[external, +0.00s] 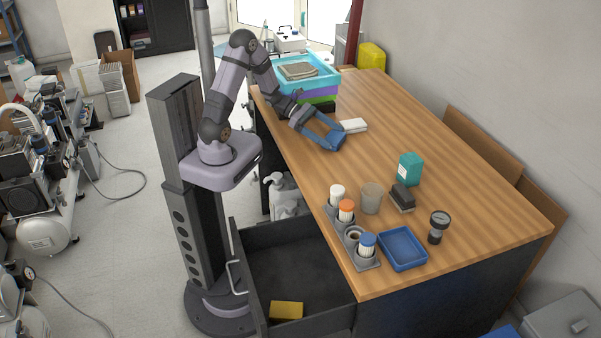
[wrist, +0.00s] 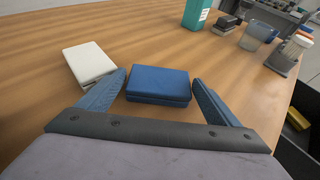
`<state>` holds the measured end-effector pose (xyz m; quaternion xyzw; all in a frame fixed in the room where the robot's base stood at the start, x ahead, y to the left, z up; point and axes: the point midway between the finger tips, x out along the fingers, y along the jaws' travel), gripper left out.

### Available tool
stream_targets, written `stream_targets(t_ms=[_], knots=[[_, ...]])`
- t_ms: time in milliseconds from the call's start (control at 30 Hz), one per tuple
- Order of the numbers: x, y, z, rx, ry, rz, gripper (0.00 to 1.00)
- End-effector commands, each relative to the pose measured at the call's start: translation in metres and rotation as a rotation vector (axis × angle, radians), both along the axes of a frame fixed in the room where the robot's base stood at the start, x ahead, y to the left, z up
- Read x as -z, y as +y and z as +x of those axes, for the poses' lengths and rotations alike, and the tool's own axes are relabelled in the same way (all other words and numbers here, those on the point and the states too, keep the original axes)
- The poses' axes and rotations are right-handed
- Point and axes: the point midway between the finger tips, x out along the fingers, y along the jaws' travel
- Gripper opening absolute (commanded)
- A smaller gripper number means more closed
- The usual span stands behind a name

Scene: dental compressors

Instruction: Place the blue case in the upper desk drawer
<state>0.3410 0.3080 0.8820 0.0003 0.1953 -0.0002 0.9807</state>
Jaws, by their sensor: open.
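The blue case (wrist: 158,84) lies flat on the wooden desk in the wrist view, between my fingers and a little ahead of my palm. My gripper (wrist: 159,76) is open, with a finger on each side of the case and visible gaps to it. In the external view my gripper (external: 329,134) is low over the desk's far left part; the case is hard to tell from the blue fingers there. The desk drawer (external: 295,258) stands pulled open at the near left, with a yellow box (external: 286,310) inside.
A white case (external: 353,125) lies close beside my gripper. Stacked crates (external: 306,85) stand behind it. A teal box (external: 409,168), dark block (external: 402,198), clear cup (external: 371,197), bottle rack (external: 352,240), blue tray (external: 402,248) and gauge (external: 438,226) occupy the near desk.

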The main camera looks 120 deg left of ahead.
Motion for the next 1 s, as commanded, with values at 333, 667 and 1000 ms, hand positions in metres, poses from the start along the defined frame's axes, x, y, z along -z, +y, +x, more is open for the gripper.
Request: stream_targets(t_ms=[333,667,1000], knots=[[-0.036,0.000,-0.037,0.001,0.000,0.007,0.86],[-0.078,0.000,-0.037,0.001,0.000,0.003,0.86],[-0.085,-0.001,-0.037,0.001,0.000,0.000,0.88]])
